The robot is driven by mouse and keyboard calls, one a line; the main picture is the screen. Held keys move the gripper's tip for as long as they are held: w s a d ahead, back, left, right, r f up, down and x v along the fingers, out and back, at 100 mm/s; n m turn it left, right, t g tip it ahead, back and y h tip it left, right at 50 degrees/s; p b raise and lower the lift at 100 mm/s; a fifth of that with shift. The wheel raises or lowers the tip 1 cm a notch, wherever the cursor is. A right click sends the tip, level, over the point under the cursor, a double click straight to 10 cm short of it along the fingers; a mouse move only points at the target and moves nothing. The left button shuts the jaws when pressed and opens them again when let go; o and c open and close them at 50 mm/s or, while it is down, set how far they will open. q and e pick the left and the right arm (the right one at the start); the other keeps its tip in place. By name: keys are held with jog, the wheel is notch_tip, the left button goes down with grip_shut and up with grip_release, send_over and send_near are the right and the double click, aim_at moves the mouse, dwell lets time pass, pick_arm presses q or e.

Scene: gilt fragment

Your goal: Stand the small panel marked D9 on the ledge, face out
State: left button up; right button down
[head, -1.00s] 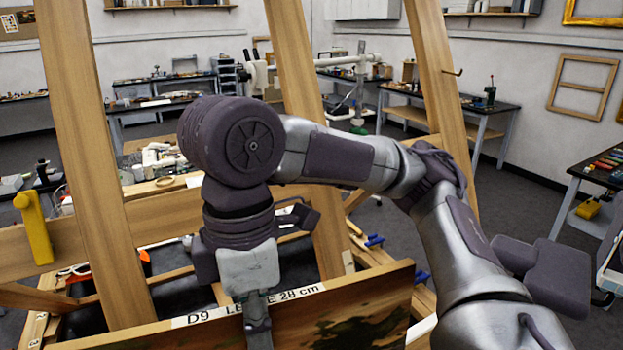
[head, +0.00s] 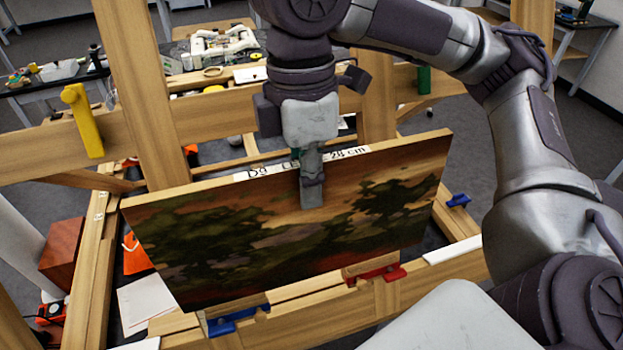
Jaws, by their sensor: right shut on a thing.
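The small panel (head: 250,235) carries a painted landscape of dark trees under a reddish sky, and its painted face is toward me. A white label marked D9 (head: 257,173) runs along its top edge, partly hidden by my gripper. My right gripper (head: 311,185) is shut on the middle of the top edge, one finger over the painted face. The panel is roughly upright and slants in the picture, its right end higher. My left gripper is out of view.
A blue clip (head: 238,319) and a red clip (head: 378,275) sit along the ledge. Easel uprights (head: 137,90) and a crossbar (head: 55,147) with a yellow clamp (head: 82,120) stand behind the panel. A reddish-brown block (head: 62,255) is at left.

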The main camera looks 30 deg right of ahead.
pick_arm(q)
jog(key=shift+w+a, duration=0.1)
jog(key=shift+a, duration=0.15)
pick_arm(e)
jog(key=shift+w+d+f, duration=0.15)
jog(key=shift+w+f, duration=0.5)
jog(key=shift+f, duration=0.6)
jog(key=shift+w+d+f, duration=0.15)
jog(key=shift+w+f, duration=0.5)
jog(key=shift+f, duration=0.65)
jog(key=shift+w+d+f, duration=0.15)
jog(key=shift+w+f, duration=0.5)
jog(key=shift+f, duration=0.6)
jog(key=c, duration=1.1)
grip_release()
jog(key=shift+o, duration=0.2)
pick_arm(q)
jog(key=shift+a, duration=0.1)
pick_arm(e)
notch_tip(320, 180, up, 12)
jog(key=w, duration=0.1)
jog(key=shift+d, duration=0.15)
